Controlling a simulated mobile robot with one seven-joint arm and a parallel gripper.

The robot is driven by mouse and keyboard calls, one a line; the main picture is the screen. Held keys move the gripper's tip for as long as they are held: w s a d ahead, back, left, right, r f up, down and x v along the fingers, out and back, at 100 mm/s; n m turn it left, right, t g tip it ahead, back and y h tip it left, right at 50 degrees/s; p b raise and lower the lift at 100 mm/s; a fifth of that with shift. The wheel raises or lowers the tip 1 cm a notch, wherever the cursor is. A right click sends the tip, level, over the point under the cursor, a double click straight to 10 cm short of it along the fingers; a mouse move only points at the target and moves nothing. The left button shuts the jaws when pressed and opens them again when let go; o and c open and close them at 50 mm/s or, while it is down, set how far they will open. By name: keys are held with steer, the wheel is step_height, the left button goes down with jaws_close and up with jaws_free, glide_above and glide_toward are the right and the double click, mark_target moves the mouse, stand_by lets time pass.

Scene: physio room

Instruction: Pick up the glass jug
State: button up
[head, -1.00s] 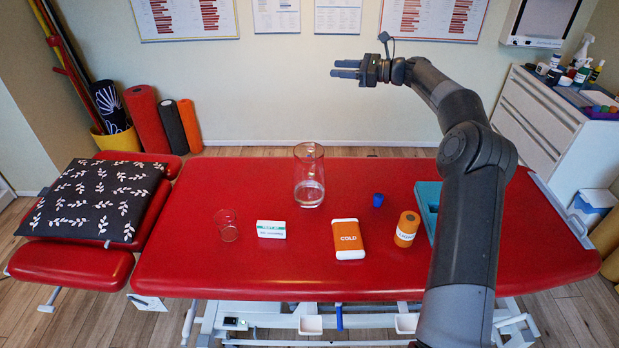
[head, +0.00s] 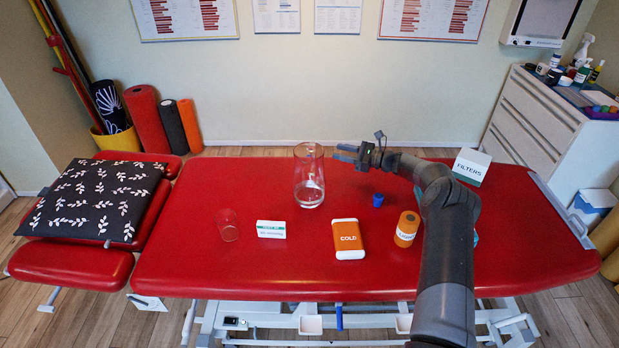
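The glass jug (head: 309,178) stands upright on the red treatment table (head: 200,270), near the middle of its far half. It is clear, tall and open at the top, with a paler band low down. My gripper (head: 345,153) is just right of the jug at the height of its upper part, with its fingers pointing left towards it. A gap seems to show between the fingers, and nothing is between them. I cannot tell the exact distance to the jug in depth.
A small glass (head: 227,225), a white-green box (head: 271,229), an orange COLD pack (head: 347,239), an orange jar (head: 406,229) and a blue cap (head: 378,200) stand nearer or to the right. A FILTERS box (head: 471,166) is at far right.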

steer(key=x, duration=1)
steer(key=shift+w+a+f, duration=0.15)
steer(key=shift+a+f, duration=0.2)
steer(key=shift+f, duration=0.05)
jaws_close()
stand_by(1.0)
steer(key=shift+r, duration=0.15)
